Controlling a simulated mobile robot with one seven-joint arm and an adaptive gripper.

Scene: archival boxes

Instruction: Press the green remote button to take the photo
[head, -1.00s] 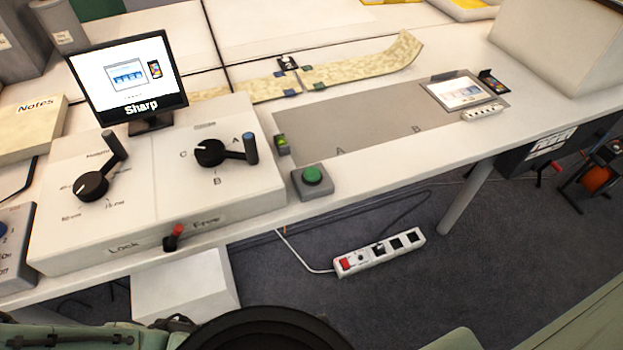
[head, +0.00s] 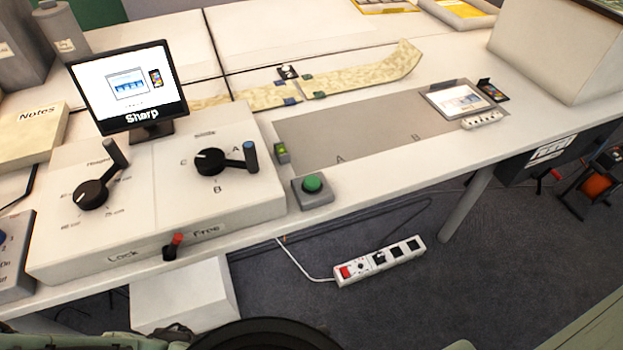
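The green remote button (head: 312,183) is a round dome on a small grey box (head: 313,195) near the front edge of the table, right of the control box. The monitor (head: 127,84) shows a picture and the word "Sharp". My gripper is not visible; only dark and pale green parts of my body show along the bottom edge.
The white control box (head: 150,200) has two black knobs with handles and a red-tipped lever (head: 175,244) between "Lock" and "Free". The grey mat (head: 375,125) is mostly bare. A curling strip (head: 365,72) lies behind it. A power strip (head: 380,261) lies on the floor.

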